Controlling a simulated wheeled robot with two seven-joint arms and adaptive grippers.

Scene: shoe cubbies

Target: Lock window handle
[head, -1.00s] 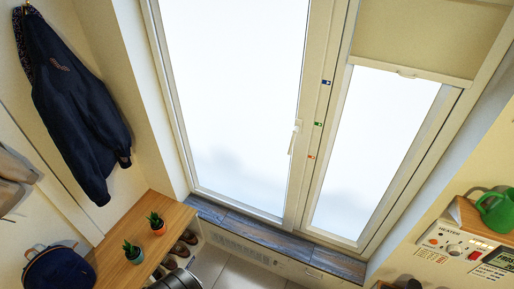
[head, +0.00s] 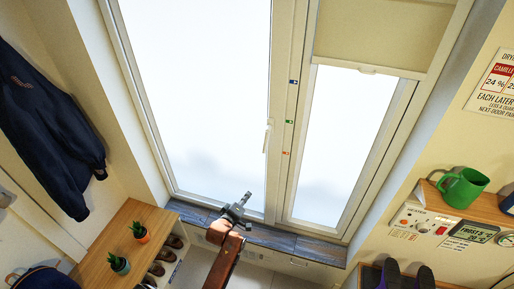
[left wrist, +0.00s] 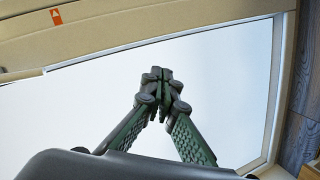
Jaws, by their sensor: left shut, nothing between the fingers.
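The white window handle (head: 267,136) sits on the frame between the large left pane and the smaller right pane. Its grip lies along the frame, pointing down in the head view. Blue (head: 294,81), green (head: 289,121) and orange (head: 286,153) markers run down the frame beside it. My left gripper (head: 246,197) is below the handle in the head view, apart from it in the picture. In the left wrist view its fingers (left wrist: 160,76) meet, shut and empty, before the bright pane. My right gripper is out of view.
A dark sill (head: 305,246) runs under the window. A wooden bench (head: 110,238) with potted plants stands at left, shoes beneath. A jacket (head: 48,125) hangs on the left wall. A shelf with a green watering can (head: 463,188) and a heater panel are at right.

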